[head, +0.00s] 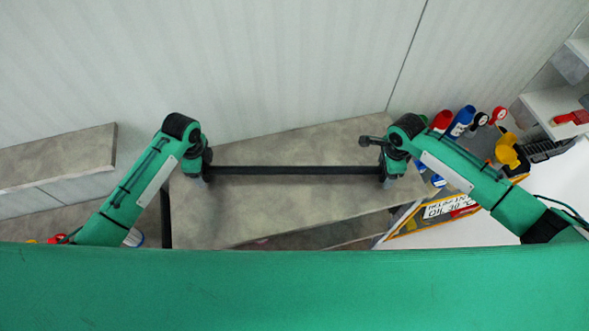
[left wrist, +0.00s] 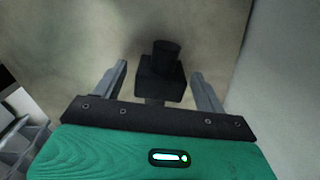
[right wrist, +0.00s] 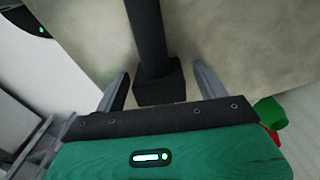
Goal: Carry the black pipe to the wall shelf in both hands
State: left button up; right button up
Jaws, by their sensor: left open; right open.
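The black pipe (head: 292,170) lies level, left to right, across the grey stone-look shelf (head: 290,215) along the wall in the head view. It appears to rest on the shelf, but contact underneath is hidden. My left gripper (head: 198,178) is at its left end, fingers open on both sides of the black end block (left wrist: 160,82), with a gap showing. My right gripper (head: 390,180) is at its right end, fingers open around the other end block (right wrist: 158,84). The pipe (right wrist: 147,35) runs away from that block in the right wrist view.
Another grey shelf (head: 60,158) is at the left wall. Blue, red and yellow bottles and a lettered sign (head: 448,210) crowd the right side beside my right arm. A white unit with ledges (head: 550,105) stands further right. The wall (head: 250,60) is close behind the pipe.

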pick_arm(q)
grip_shut()
pick_arm(e)
grip_shut()
pick_arm(q)
jog(key=shift+r, duration=0.2)
pick_arm(e)
jog(key=shift+r, duration=0.2)
